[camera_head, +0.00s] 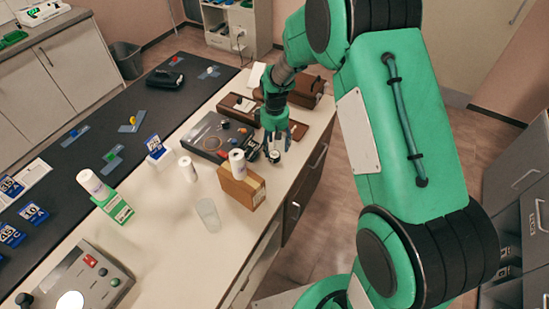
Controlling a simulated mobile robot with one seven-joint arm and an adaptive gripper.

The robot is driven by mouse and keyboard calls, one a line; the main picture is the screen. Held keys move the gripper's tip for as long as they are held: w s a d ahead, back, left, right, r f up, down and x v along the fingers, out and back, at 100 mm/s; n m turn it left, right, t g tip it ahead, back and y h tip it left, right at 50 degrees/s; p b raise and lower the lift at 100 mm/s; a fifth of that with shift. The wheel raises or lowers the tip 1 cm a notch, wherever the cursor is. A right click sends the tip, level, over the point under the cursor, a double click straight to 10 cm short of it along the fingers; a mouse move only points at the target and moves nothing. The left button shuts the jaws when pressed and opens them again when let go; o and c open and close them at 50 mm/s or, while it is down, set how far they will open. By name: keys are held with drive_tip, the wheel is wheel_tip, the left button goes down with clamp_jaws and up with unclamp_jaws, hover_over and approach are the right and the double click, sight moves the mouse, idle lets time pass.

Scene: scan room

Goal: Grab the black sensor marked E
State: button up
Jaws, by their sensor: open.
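My gripper (276,142) points down over the far right part of the white counter (165,220), close to its front edge. Its fingers are open. A small round thing with a dark body and a pale top (274,157) stands on the counter just below the fingertips, looking like a sensor. I cannot read any letter on it. Whether the fingers touch it cannot be told from this view.
A brown box (242,187) with a white roll on it stands left of the gripper. A grey device (216,137) with a dial lies behind. A clear glass (208,213), white bottle (187,170) and brown cases (248,110) are near.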

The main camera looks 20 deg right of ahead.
sight(275, 154)
drive_tip(key=shift+f, duration=0.15)
drive_tip(key=shift+w+f+b, duration=0.1)
drive_tip(key=shift+f+b, duration=0.7)
drive_tip(key=shift+f, duration=1.8)
drive_tip(key=c, duration=1.3)
